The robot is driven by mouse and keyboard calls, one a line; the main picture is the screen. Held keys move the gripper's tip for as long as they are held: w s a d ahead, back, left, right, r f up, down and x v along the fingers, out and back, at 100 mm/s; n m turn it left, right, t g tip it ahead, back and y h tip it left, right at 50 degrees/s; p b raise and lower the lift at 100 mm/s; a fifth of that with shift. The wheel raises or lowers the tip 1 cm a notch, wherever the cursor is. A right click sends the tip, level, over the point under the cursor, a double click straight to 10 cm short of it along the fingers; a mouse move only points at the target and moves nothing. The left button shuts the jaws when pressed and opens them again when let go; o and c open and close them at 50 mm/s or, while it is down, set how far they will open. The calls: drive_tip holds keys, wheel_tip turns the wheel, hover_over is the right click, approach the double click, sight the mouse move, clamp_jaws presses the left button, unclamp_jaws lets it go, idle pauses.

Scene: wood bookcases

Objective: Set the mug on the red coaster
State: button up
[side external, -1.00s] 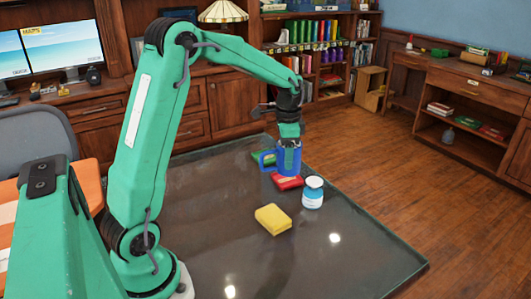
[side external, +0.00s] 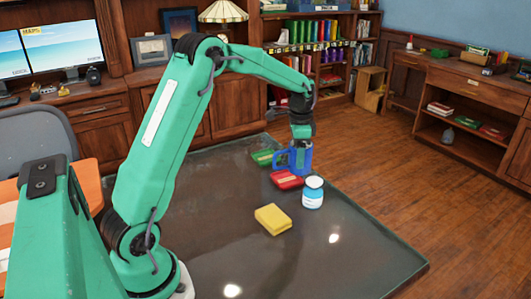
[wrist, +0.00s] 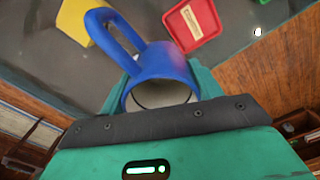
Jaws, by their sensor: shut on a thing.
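The blue mug (side external: 304,164) is in my gripper (side external: 301,140), with its handle to the left in the side view. In the wrist view the mug (wrist: 163,66) sits between my gripper's fingers (wrist: 160,88), its round opening towards the camera. The red coaster (side external: 286,180) lies on the table in front of and left of the mug, and it also shows in the wrist view (wrist: 190,25) beyond the mug. The mug is not over the coaster. I cannot tell whether its base touches the table.
A green flat piece (side external: 262,157) lies left of the mug. A white and blue jar (side external: 313,195) stands close in front of it. A yellow sponge-like block (side external: 272,219) lies nearer the camera. The dark table (side external: 350,250) is clear at front right.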

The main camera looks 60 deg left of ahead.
drive_tip(key=shift+w+a+f, duration=0.2)
drive_tip(key=shift+a+f, duration=1.65)
drive_tip(key=shift+f, duration=0.25)
drive_tip(key=shift+w+a+f, duration=0.2)
drive_tip(key=shift+a+f, duration=1.65)
drive_tip(key=shift+f, duration=0.25)
drive_tip(key=shift+f, duration=0.15)
drive_tip(key=o, duration=1.2)
wheel_tip(320, 180, up, 12)
drive_tip(key=shift+r, duration=0.15)
drive_tip(key=shift+d+r, duration=0.1)
